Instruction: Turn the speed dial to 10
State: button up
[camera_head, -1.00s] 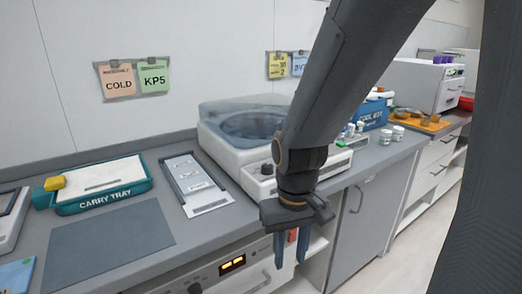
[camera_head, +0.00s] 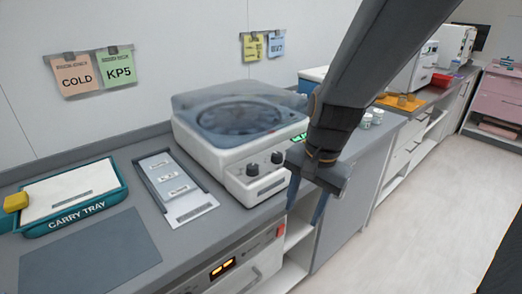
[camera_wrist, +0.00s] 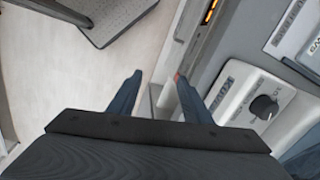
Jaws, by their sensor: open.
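A white centrifuge (camera_head: 222,158) with a closed, see-through lid (camera_head: 240,108) stands on the grey counter. Two black dials sit on its front panel, a left dial (camera_head: 253,169) and a right dial (camera_head: 277,157). Their labels and settings are too small to read, so I cannot tell which is the speed dial. One black dial (camera_wrist: 264,108) also shows at the right of the wrist view. My gripper (camera_head: 304,215) is open and empty, pointing down to the right of the dials, in front of the counter's edge. Its fingers (camera_wrist: 158,76) touch nothing in the wrist view.
A green display (camera_head: 299,136) is partly hidden by my arm. Left of the centrifuge are a grey rack (camera_head: 190,207) and a teal carry tray (camera_head: 75,213). Below the counter is a panel with an orange display (camera_head: 222,268). The floor (camera_head: 420,220) at right is clear.

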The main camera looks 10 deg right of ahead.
jog(key=w+a+r+m+t+y+p, duration=0.1)
jog(key=w+a+r+m+p, duration=0.35)
jog(key=r+m, duration=0.4)
jog(key=m+t+y+p, duration=0.1)
jog(key=m+p, duration=0.3)
jog(key=m, duration=0.5)
send_near(252, 165)
jog(key=b+x, duration=0.1)
jog(key=x, duration=0.7)
jog(key=shift+s+f, duration=0.1)
jog(key=c, duration=1.1)
